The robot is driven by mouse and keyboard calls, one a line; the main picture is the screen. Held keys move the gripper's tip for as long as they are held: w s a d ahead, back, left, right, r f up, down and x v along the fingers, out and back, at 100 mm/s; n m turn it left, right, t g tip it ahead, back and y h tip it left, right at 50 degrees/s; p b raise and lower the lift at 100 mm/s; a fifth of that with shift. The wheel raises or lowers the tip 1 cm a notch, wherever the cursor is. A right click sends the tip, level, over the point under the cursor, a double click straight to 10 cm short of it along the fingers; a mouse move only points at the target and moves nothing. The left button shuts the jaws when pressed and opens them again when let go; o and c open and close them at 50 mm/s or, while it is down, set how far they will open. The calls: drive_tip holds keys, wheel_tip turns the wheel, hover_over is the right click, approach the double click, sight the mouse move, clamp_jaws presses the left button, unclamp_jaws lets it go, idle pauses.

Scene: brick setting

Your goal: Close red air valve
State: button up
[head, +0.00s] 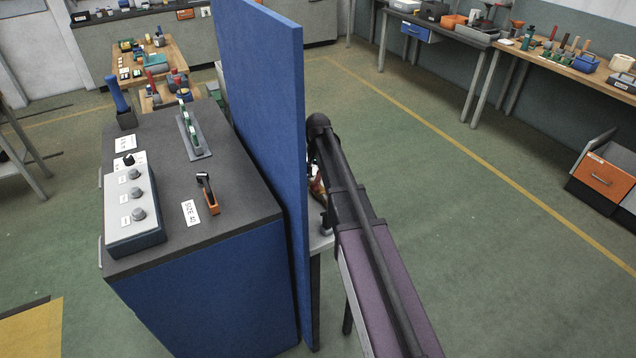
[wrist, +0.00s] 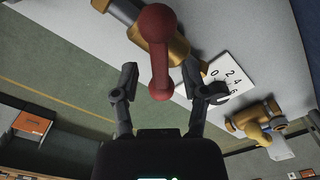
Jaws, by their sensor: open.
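The red air valve handle (wrist: 158,55) is a red bar with rounded ends, attached to a brass valve body (wrist: 172,42) in the wrist view. My gripper (wrist: 160,80) is open, one finger on each side of the handle's near end in the picture. A gap shows on both sides, and I see no contact. In the head view, a small red and brass bit of the valve (head: 317,184) shows beside the blue panel; my arm hides the rest, and my gripper cannot be made out there.
A tall blue panel (head: 262,90) stands left of my arm, beside a blue cabinet (head: 215,300) with controls. Green floor (head: 480,220) to the right is clear.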

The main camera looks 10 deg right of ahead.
drive_tip(key=shift+f+b, duration=0.45)
drive_tip(key=shift+f, duration=0.25)
clamp_jaws()
